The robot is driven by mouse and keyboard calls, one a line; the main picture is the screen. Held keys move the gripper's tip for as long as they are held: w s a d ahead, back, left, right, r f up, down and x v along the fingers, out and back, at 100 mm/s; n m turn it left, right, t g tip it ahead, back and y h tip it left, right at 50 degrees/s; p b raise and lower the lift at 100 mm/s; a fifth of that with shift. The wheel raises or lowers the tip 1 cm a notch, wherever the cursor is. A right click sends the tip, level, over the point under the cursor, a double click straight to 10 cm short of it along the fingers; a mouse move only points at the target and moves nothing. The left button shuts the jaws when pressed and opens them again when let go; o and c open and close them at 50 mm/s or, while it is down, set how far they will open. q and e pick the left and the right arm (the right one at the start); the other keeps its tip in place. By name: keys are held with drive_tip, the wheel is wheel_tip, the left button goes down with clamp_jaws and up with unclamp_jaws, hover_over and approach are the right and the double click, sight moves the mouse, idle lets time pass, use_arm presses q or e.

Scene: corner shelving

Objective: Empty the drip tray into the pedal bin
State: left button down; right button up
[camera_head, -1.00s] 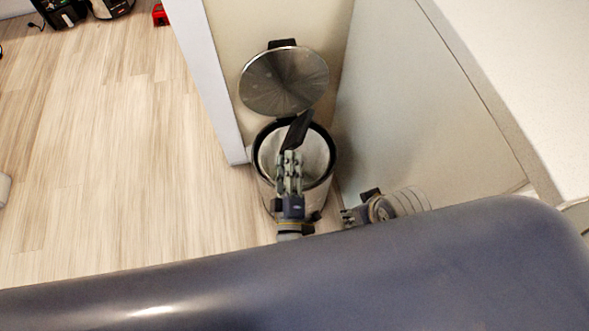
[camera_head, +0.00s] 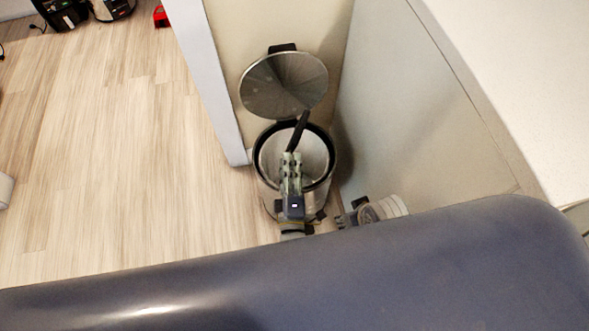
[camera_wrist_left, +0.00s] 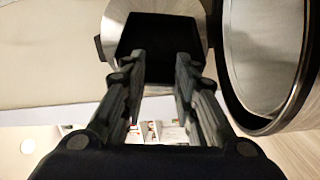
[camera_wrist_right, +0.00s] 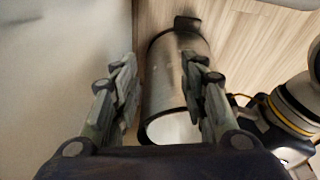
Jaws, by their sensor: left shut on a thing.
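The black drip tray (camera_head: 299,131) is held over the open mouth of the pedal bin (camera_head: 323,158). It is tilted steeply, almost edge-on in the head view. My left gripper (camera_head: 292,157) is shut on its near end; the left wrist view shows the dark tray (camera_wrist_left: 160,35) beyond the fingertips. The round metal lid (camera_head: 284,84) stands open against the wall. My right gripper (camera_head: 345,218) is low beside the bin at the right. Its fingers are apart and empty in the right wrist view, with the bin (camera_wrist_right: 178,80) beyond them. Any contents of the tray cannot be made out.
A pale cabinet side (camera_head: 415,120) stands close on the right, below a white worktop (camera_head: 535,80). A white wall edge (camera_head: 208,85) rises left of the bin. The wooden floor (camera_head: 110,150) at the left is mostly clear.

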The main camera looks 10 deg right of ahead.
drive_tip(key=shift+f, duration=0.45)
use_arm(q)
drive_tip(key=shift+n, duration=0.3)
drive_tip(key=shift+r+n+g+p, duration=0.15)
drive_tip(key=shift+n+g+p, duration=0.2)
drive_tip(key=shift+n+p, duration=0.35)
drive_tip(key=shift+r+n+g+p, duration=0.15)
drive_tip(key=shift+n+g+p, duration=0.25)
drive_tip(key=shift+n, duration=0.4)
use_arm(e)
wheel_tip(320, 180, down, 8)
drive_tip(key=s, duration=0.1)
drive_tip(key=shift+s+r, duration=0.2)
drive_tip(key=shift+s, duration=0.05)
use_arm(q)
drive_tip(key=shift+r+n+g+p, duration=0.15)
drive_tip(key=shift+n+g+p, duration=0.15)
drive_tip(key=shift+n+p, duration=0.4)
drive_tip(key=shift+r+n+g+p, duration=0.15)
drive_tip(key=shift+n+g+p, duration=0.1)
drive_tip(key=shift+n+p, duration=0.45)
use_arm(e)
drive_tip(key=s+f+g, duration=0.1)
drive_tip(key=s+f, duration=0.3)
drive_tip(key=f, duration=0.2)
drive_tip(key=shift+d+f, duration=0.3)
